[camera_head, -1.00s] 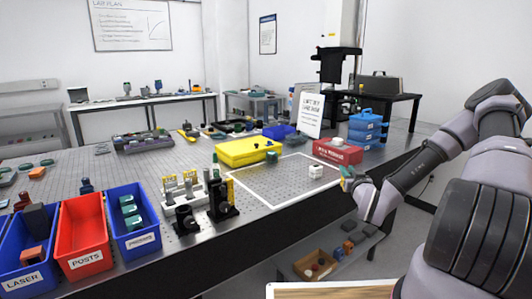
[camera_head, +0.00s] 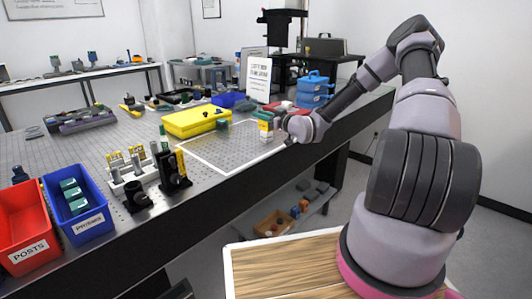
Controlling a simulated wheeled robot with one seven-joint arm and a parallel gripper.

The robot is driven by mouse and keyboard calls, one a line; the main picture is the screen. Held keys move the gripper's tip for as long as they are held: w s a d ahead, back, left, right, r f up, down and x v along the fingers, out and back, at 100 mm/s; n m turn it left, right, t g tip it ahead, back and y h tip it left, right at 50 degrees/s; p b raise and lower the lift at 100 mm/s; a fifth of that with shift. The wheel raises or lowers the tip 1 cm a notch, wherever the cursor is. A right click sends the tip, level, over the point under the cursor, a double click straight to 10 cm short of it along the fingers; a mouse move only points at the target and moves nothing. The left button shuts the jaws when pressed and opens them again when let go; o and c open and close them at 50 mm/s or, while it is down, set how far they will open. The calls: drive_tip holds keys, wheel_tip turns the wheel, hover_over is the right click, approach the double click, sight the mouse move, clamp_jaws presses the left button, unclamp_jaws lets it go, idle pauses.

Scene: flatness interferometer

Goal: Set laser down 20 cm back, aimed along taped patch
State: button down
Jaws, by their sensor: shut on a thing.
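My gripper (camera_head: 272,125) is at the right part of the taped patch, reaching in from the right. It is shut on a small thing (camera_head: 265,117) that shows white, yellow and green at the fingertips. The thing is too small and partly hidden, so I cannot tell whether it is the laser or whether it touches the table. The taped patch (camera_head: 205,165) is a white outline on the grey perforated bench; its right corner is behind my gripper and the held thing.
A yellow case (camera_head: 195,121) lies behind the patch. A white sign (camera_head: 258,77), a red box (camera_head: 284,105) and blue boxes (camera_head: 315,88) stand behind my gripper. Black mounts (camera_head: 172,172) stand left of the patch. The patch's middle is clear.

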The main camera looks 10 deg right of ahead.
drive_tip(key=shift+w+a, duration=0.15)
drive_tip(key=shift+f, duration=4.7)
drive_tip(key=shift+f, duration=0.2)
drive_tip(key=c, duration=0.7)
unclamp_jaws()
